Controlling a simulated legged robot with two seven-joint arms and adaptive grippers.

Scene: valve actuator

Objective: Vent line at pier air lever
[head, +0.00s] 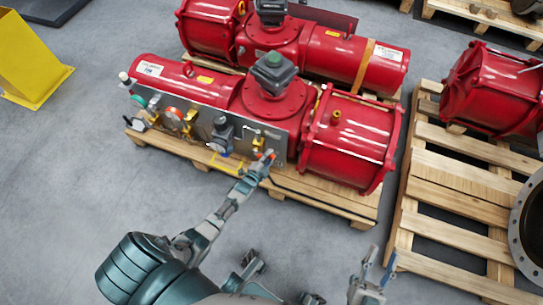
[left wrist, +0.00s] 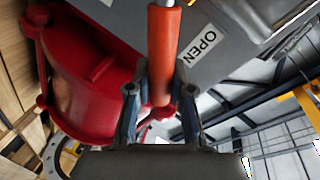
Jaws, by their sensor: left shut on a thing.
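The air lever has an orange sleeve (left wrist: 163,50) that rises between the fingers of my left gripper (left wrist: 160,105) in the left wrist view. The gripper is shut on the lower end of the sleeve. In the head view my left gripper (head: 263,164) is at the lower right part of the grey panel (head: 190,122) on the front red actuator (head: 348,140), covering most of the lever. My right gripper (head: 376,272) is at the bottom, away from the actuator, with its fingers apart and empty.
The front actuator rests on a wooden pallet (head: 330,200). Gauges and fittings (head: 173,118) crowd the panel left of my gripper. A second red actuator (head: 290,42) lies behind. Another pallet (head: 450,198) stands at right. Floor at left is clear up to a yellow stand (head: 28,60).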

